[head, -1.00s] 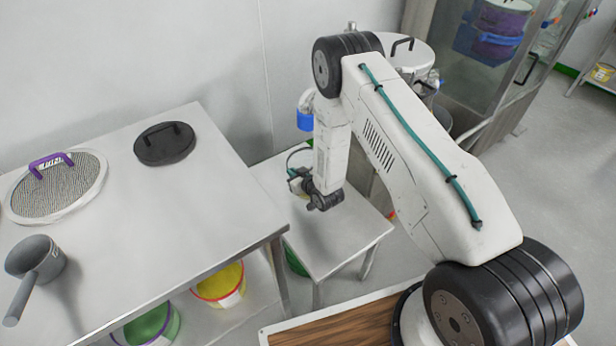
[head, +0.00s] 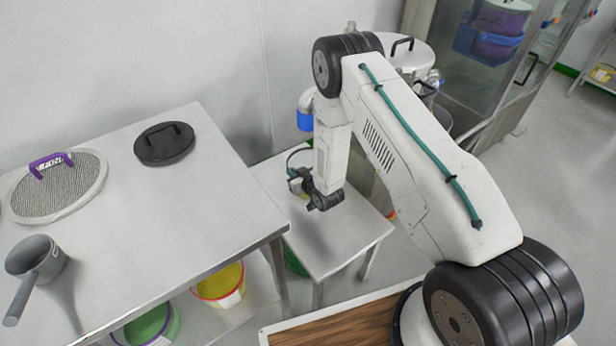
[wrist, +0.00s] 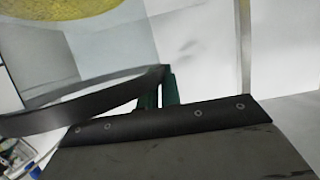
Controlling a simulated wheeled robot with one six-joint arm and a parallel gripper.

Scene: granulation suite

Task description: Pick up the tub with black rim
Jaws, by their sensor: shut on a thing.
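The tub with black rim (wrist: 75,112) shows at the left of the wrist view as a dark curved rim band. My gripper (wrist: 160,92) has green-padded fingers shut on the right end of this rim. In the head view the tub (head: 295,187) is a small pale piece with a dark rim at the small metal table, left of my wrist. Most of it is hidden behind my arm. I cannot tell whether its base touches the table top.
The small steel table (head: 350,240) has bare room at its front. A larger steel table (head: 190,215) on the left holds a black lid (head: 164,144), a round sieve (head: 60,190) and a grey scoop (head: 36,258). A steel vessel (head: 408,55) stands behind my arm.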

